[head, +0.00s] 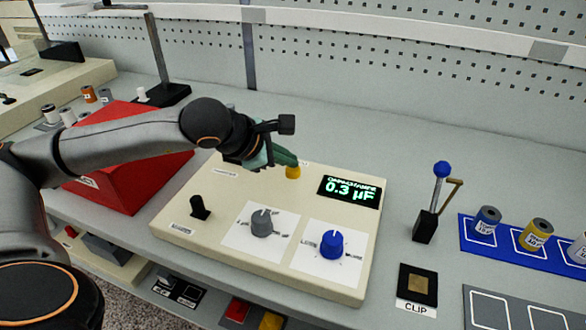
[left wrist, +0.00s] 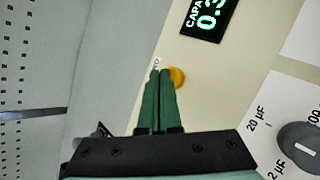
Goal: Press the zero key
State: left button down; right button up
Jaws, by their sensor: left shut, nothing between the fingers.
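The zero key is a round yellow button (head: 293,172) on the cream meter panel (head: 190,178), left of the lit display (head: 349,191) that reads 0.3 µF. My left gripper (head: 294,161) is shut and empty, its green fingertips right at the key's far side. In the left wrist view the closed fingertips (left wrist: 161,73) lie beside the yellow button (left wrist: 178,76) and cover its left edge. I cannot tell whether they touch it. The label by the key is mostly hidden by the fingers. My right gripper is not in view.
A grey knob (head: 262,222), a blue knob (head: 332,244) and a black switch (head: 199,207) stand on the panel's near side. A red box (head: 118,185) is at the left.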

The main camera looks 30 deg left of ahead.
aim_at(288, 171)
pick_arm(q)
jog(key=shift+f+b, duration=0.4)
jog(key=shift+b, duration=0.05)
dwell(0.3)
jog(key=shift+r, duration=0.2)
jog(key=shift+r+p, duration=0.4)
jog(key=shift+r, duration=0.4)
jog(key=shift+r, duration=0.1)
jog(key=shift+r+p, duration=1.4)
jog(key=shift+r, duration=1)
